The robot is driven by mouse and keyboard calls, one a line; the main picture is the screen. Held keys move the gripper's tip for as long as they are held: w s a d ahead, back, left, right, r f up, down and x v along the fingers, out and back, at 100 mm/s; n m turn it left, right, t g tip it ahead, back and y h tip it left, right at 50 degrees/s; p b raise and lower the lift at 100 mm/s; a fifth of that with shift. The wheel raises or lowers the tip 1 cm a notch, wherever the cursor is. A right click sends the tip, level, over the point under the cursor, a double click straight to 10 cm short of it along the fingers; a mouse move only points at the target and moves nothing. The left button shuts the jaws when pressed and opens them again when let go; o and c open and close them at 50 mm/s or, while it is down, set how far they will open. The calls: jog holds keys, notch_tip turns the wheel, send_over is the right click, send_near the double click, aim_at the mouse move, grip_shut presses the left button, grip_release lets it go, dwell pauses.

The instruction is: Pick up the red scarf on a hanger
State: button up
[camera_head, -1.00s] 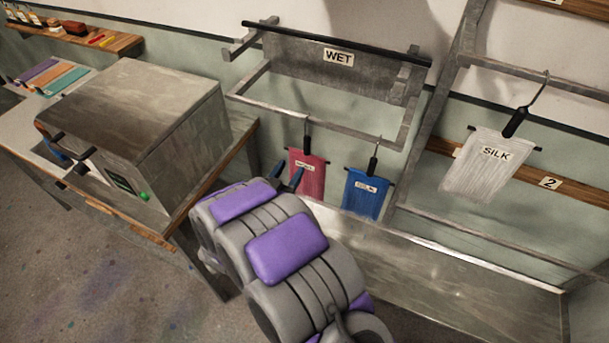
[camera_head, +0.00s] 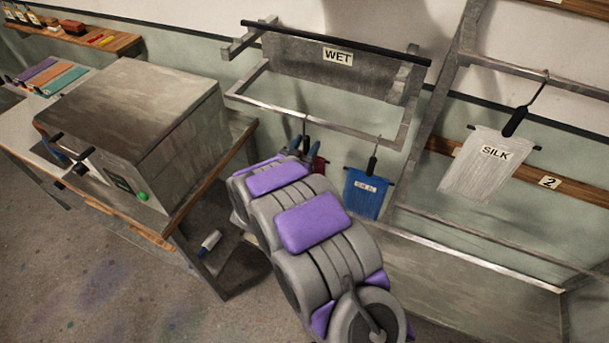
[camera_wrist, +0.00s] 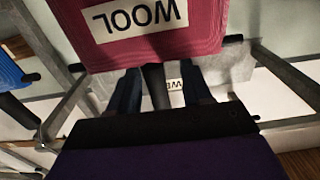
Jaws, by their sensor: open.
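The red scarf (camera_head: 319,166) hangs on a black hanger from the rack's front bar. In the head view my arm hides most of it. In the wrist view the red scarf (camera_wrist: 205,42) fills the upper middle, with an upside-down WOOL label. My gripper (camera_head: 300,147) is at the hanger's height. In the wrist view the two dark blue fingers of my gripper (camera_wrist: 160,88) are open and apart, with the dark hanger handle (camera_wrist: 154,86) appearing between them. Whether the fingers touch it cannot be told.
A blue scarf (camera_head: 366,194) hangs just right of the red one. A white SILK scarf (camera_head: 482,165) hangs further right. The metal rack frame (camera_head: 335,118) with a WET sign is above. A grey metal box (camera_head: 145,125) stands on a bench at left.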

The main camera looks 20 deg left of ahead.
jog(key=shift+d, duration=0.15)
jog(key=shift+c, duration=0.4)
jog(key=shift+c, duration=0.8)
grip_shut()
